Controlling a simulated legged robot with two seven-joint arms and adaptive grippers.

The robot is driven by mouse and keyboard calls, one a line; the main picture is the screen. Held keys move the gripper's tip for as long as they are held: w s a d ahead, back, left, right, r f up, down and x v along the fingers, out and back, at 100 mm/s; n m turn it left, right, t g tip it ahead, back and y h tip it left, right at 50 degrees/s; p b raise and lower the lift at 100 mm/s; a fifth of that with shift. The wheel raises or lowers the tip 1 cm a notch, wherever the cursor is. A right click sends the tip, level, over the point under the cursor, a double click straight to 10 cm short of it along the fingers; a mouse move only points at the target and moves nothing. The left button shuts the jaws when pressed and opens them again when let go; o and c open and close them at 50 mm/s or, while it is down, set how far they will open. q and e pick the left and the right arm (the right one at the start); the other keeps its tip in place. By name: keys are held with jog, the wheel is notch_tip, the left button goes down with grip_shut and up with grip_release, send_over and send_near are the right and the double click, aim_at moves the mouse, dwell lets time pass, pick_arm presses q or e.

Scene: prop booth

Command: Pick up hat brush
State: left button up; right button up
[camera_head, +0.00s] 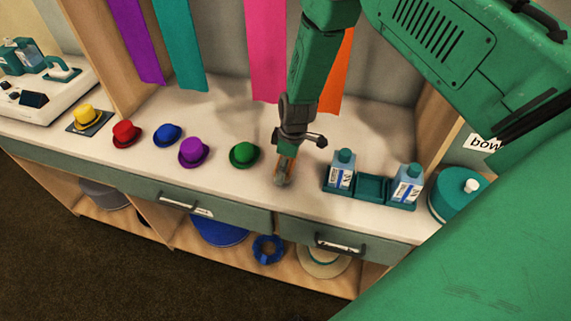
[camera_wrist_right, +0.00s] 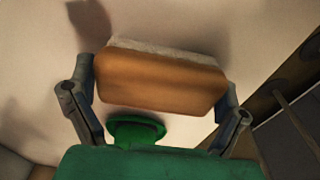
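The hat brush, with a wooden back and pale bristles, shows large in the right wrist view (camera_wrist_right: 160,82). In the head view only a small part of the brush (camera_head: 286,168) shows below my gripper. My right gripper (camera_head: 286,162) points down over the counter between the green hat and the teal bottle tray. In the wrist view its two fingers (camera_wrist_right: 158,92) are at opposite ends of the brush and appear to touch it. I cannot tell whether the brush rests on the counter or hangs just above it. My left gripper is not in view.
A green hat (camera_head: 244,154) sits just left of the gripper, with purple (camera_head: 193,151), blue (camera_head: 168,134), red (camera_head: 125,133) and yellow (camera_head: 87,116) hats farther left. The teal tray (camera_head: 370,188) with two bottles stands close on the right. Drawers (camera_head: 185,205) line the counter front.

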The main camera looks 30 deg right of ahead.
jog(key=shift+s, duration=0.1)
jog(key=shift+a, duration=0.15)
jog(key=shift+r, duration=0.3)
notch_tip(320, 180, up, 9)
jog(key=shift+r+b, duration=0.15)
jog(key=shift+b, duration=0.2)
